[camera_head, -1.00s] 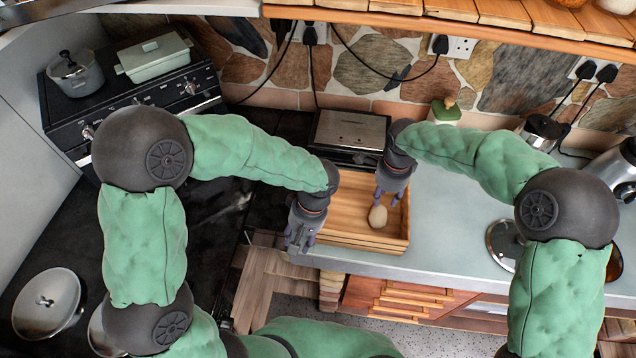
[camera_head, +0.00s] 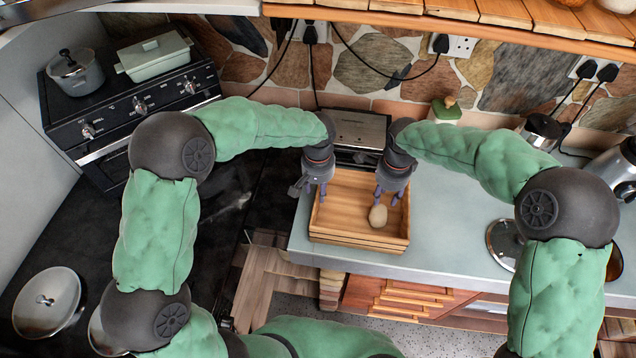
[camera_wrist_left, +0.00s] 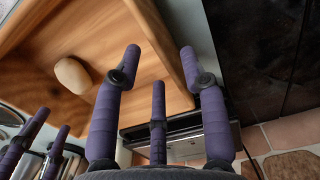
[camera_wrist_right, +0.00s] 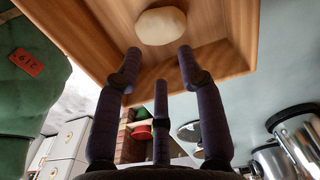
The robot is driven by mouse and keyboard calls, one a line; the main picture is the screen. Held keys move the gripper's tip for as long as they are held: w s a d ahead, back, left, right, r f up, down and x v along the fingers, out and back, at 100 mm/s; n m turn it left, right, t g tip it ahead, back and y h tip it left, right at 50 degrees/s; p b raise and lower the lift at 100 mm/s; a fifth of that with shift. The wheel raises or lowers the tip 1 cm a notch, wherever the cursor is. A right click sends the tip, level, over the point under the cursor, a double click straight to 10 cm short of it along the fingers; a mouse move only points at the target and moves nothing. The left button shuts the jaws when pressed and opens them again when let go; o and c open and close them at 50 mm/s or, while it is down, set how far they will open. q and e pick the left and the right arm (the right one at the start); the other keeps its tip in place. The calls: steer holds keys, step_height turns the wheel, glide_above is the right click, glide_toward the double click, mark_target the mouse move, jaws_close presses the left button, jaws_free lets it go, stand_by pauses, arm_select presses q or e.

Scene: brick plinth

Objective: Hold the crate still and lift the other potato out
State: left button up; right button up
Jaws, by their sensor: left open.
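The wooden crate (camera_head: 344,205) stands on the pale counter, and a single pale potato (camera_head: 378,215) lies inside towards its right. My left gripper (camera_head: 312,193) is at the crate's left wall with its fingers spread. In the left wrist view my left gripper (camera_wrist_left: 160,52) has one finger over the inside and the other near the wall's outer edge; contact is unclear. My right gripper (camera_head: 389,200) points down into the crate just behind the potato. In the right wrist view its spread fingers (camera_wrist_right: 158,54) are empty, with the potato (camera_wrist_right: 161,26) just beyond the tips.
A toaster (camera_head: 350,130) stands behind the crate. A glass lid (camera_head: 503,243) and a kettle (camera_head: 612,170) are on the counter to the right. The dark hob lies to the left, across a gap.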

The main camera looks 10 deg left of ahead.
arm_select(q)
step_height(320, 180, down, 8)
steer(key=shift+f, duration=0.2)
stand_by(0.3)
jaws_close()
